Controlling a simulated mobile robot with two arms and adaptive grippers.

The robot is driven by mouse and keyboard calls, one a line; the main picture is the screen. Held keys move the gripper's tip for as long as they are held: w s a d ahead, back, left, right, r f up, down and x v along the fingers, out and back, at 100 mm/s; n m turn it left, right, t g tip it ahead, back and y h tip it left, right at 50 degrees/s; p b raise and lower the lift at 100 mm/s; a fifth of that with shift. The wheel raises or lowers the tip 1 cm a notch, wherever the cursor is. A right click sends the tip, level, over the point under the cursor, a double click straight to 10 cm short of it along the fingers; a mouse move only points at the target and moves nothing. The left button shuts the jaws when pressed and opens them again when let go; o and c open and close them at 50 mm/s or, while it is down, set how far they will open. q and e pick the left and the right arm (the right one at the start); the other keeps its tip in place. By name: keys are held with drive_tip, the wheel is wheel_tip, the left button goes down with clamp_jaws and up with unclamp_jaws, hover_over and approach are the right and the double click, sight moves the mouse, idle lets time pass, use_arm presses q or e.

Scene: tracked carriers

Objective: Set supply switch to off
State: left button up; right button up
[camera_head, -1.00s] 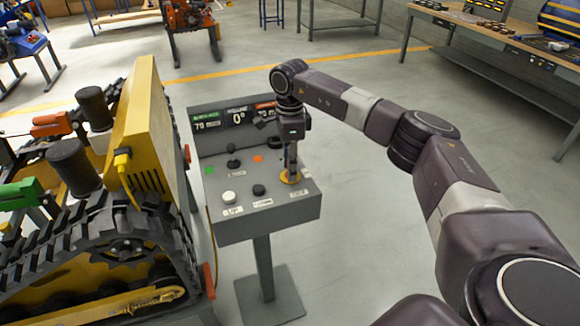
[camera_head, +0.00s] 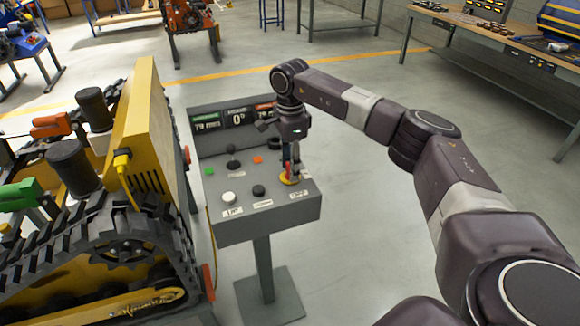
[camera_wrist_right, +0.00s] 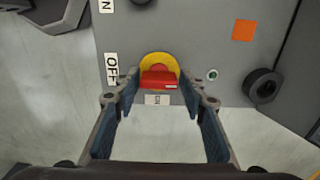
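The supply switch is a red handle (camera_wrist_right: 158,79) on a yellow disc (camera_wrist_right: 158,62), at the right front of the grey control box. In the head view its yellow base (camera_head: 291,181) shows under my right gripper (camera_head: 289,168). In the right wrist view the red handle lies across the picture, between the fingertips of my right gripper (camera_wrist_right: 160,88). The fingers are apart, with a gap on each side of the handle. An OFF label (camera_wrist_right: 112,69) is left of the disc in that view. My left gripper is not in view.
The control box (camera_head: 230,234) stands on a post and carries a white button (camera_head: 228,198), black knobs and a display (camera_head: 237,117). A yellow tracked carrier (camera_head: 145,135) stands close on its left. The floor right of the box is clear.

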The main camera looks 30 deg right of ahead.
drive_tip(key=shift+o, duration=1.1)
wheel_tip(320, 180, up, 12)
drive_tip(key=shift+s+f, duration=0.1)
